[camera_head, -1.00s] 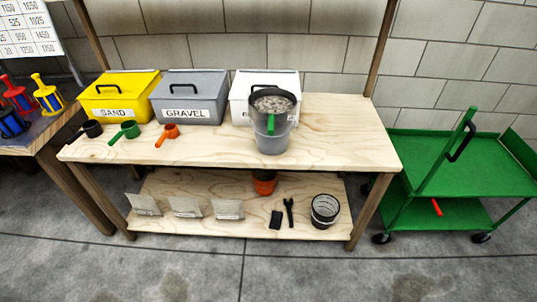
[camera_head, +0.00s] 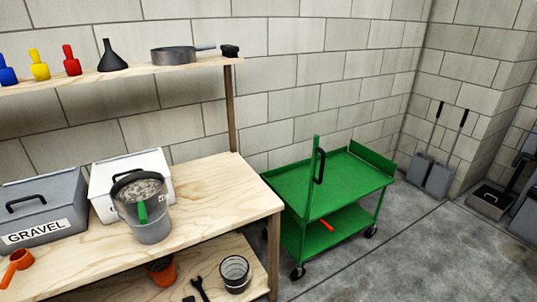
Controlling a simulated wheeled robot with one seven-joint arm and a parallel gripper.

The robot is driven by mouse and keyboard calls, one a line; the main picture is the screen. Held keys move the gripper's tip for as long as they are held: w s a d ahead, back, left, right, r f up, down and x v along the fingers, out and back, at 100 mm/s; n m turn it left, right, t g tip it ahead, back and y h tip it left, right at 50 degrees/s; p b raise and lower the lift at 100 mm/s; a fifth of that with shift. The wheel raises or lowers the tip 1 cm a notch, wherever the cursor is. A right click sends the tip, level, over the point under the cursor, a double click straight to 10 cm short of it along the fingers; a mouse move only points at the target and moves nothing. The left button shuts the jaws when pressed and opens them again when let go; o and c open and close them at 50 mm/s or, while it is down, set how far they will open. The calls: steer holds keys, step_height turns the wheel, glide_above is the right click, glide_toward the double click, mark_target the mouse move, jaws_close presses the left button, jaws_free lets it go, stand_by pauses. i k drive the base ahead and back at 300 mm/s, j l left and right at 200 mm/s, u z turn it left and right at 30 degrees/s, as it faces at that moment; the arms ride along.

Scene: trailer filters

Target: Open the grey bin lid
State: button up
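The grey bin (camera_head: 38,218) labelled GRAVEL stands on the wooden bench at the left edge of the head view, partly cut off by the frame. Its grey lid (camera_head: 40,193) is shut and has a black arched handle (camera_head: 26,201) on it. My gripper and arm are not in view, so their place relative to the bin cannot be seen.
A white bin (camera_head: 100,188) stands right of the grey one, partly behind a grey bucket (camera_head: 147,220) of stones. An orange scoop (camera_head: 16,266) lies in front. The bench's right end (camera_head: 225,195) is clear. A green cart (camera_head: 340,185) stands to the right.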

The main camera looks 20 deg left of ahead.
mark_target(33, 189)
steer(key=u, duration=1.75)
steer(key=i+j+u, duration=0.15)
steer(key=i+j, duration=0.3)
steer(key=i+j+u, duration=0.15)
steer(key=i+j, duration=0.2)
steer(key=i, duration=0.2)
